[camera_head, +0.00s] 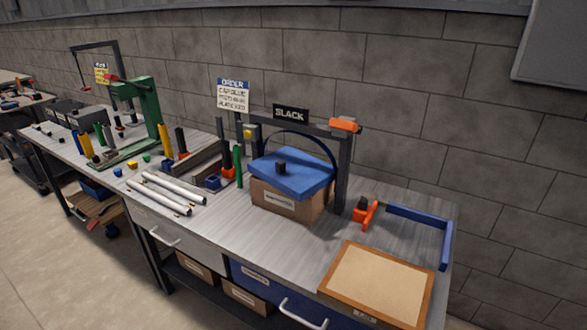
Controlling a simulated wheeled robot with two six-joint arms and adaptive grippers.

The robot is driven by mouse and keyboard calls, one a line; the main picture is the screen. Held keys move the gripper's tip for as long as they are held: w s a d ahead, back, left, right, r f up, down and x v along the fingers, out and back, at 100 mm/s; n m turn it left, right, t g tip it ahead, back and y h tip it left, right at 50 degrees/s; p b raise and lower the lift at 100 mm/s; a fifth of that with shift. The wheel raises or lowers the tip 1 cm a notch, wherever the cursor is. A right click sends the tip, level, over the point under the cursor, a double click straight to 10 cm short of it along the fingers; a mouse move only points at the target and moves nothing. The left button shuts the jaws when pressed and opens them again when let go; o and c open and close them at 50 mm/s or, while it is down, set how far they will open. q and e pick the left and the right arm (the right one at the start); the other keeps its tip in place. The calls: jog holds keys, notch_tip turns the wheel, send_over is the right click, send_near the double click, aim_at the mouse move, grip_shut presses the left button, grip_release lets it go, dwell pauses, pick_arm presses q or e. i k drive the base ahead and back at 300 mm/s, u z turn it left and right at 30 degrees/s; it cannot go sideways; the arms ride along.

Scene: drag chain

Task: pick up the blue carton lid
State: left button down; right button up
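The blue carton lid (300,178) sits on top of a brown cardboard carton (284,203) on the workbench. Neither of my grippers shows in the head view.
A dark frame (343,175) with a "SLACK" sign and an orange block stands right behind the carton. An orange clamp (365,214), blue corner rail (446,243) and wood-framed board (378,284) are right.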

aim_at(299, 175)
jog(key=u, duration=0.7)
jog(key=i, duration=0.45)
jog(key=z, duration=1.1)
